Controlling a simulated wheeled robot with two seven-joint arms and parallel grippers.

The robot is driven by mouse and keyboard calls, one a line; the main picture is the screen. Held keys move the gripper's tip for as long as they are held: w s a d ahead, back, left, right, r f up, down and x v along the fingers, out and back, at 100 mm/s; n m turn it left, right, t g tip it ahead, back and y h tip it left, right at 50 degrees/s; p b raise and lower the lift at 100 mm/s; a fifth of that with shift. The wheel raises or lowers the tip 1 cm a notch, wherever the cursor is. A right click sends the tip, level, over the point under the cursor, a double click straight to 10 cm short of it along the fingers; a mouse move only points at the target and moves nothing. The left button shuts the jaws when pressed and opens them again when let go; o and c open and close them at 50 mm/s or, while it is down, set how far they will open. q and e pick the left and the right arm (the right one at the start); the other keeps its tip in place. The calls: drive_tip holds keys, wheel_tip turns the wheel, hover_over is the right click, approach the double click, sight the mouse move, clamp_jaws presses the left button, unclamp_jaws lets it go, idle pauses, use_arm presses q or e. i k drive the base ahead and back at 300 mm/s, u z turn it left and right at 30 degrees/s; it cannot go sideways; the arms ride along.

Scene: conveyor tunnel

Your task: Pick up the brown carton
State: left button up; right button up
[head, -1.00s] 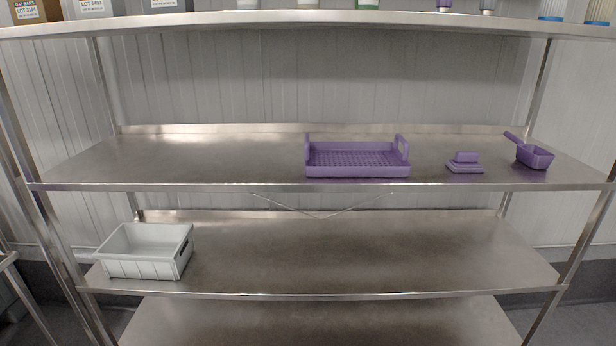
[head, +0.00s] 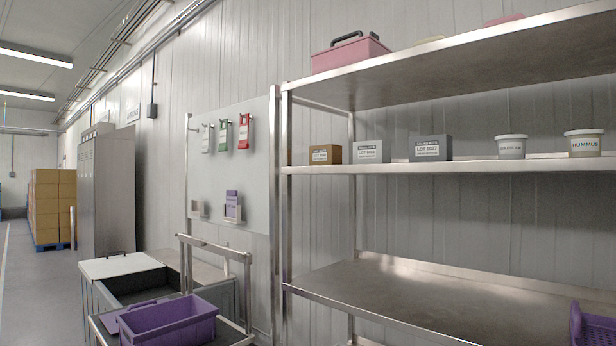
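The brown carton (head: 325,154) is a small box with a white label. It stands upright at the left end of the shelf unit's middle visible shelf (head: 470,166), close to the left post. To its right on the same shelf are a light grey carton (head: 371,151) and a darker grey carton (head: 431,148), each with a label. Neither of my grippers is in view.
Two tubs (head: 583,143) stand further right on that shelf. A pink caddy (head: 350,53) is on the top shelf. The lower shelf (head: 420,290) is mostly bare. A cart (head: 247,290) with a purple bin (head: 168,320) stands left of the unit.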

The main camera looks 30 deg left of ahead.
sight(326, 155)
drive_tip(key=u, duration=0.9)
